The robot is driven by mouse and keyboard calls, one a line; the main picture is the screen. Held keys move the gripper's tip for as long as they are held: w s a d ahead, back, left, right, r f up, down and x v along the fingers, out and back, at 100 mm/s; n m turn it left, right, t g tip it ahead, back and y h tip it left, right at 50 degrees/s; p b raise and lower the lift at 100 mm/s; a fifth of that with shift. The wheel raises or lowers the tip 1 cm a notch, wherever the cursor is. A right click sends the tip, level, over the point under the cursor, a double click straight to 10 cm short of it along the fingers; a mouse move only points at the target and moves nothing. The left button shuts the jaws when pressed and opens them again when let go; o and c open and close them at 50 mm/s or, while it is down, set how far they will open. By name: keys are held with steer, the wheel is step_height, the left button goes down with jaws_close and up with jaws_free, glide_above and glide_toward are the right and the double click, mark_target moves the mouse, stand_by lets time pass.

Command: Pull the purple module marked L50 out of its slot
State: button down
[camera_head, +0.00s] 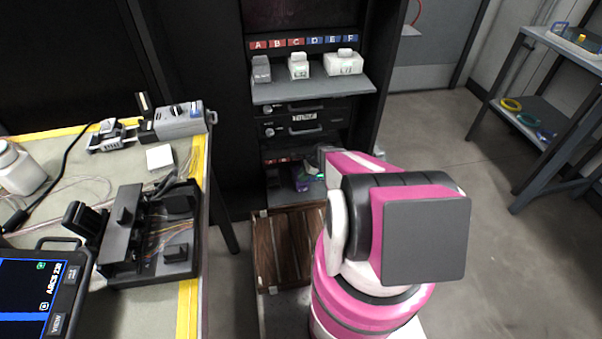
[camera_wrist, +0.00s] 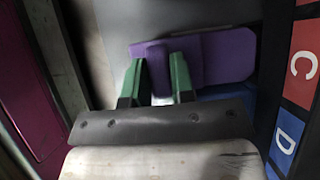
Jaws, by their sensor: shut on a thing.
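The purple module (camera_wrist: 222,55) shows in the wrist view just beyond my gripper (camera_wrist: 158,82). The two green fingers stand on either side of a raised purple part of the module and are shut on it. In the head view the purple module (camera_head: 302,181) is a small patch low in the rack, mostly hidden by my arm. My gripper (camera_head: 318,172) is beside it there. The L50 mark cannot be read in either view. I cannot tell how far the module sits in its slot.
A grey shelf (camera_head: 312,90) above holds several pale modules. The rack shows lettered red and blue labels (camera_head: 300,42). A wooden crate (camera_head: 290,245) stands below. A workbench (camera_head: 120,165) with splicing equipment is at left. Open floor (camera_head: 440,125) lies to the right.

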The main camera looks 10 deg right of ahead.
steer(key=shift+s, duration=1)
steer(key=c, duration=0.9)
jaws_free()
steer(key=v, duration=1.1)
steer(key=shift+s, duration=0.1)
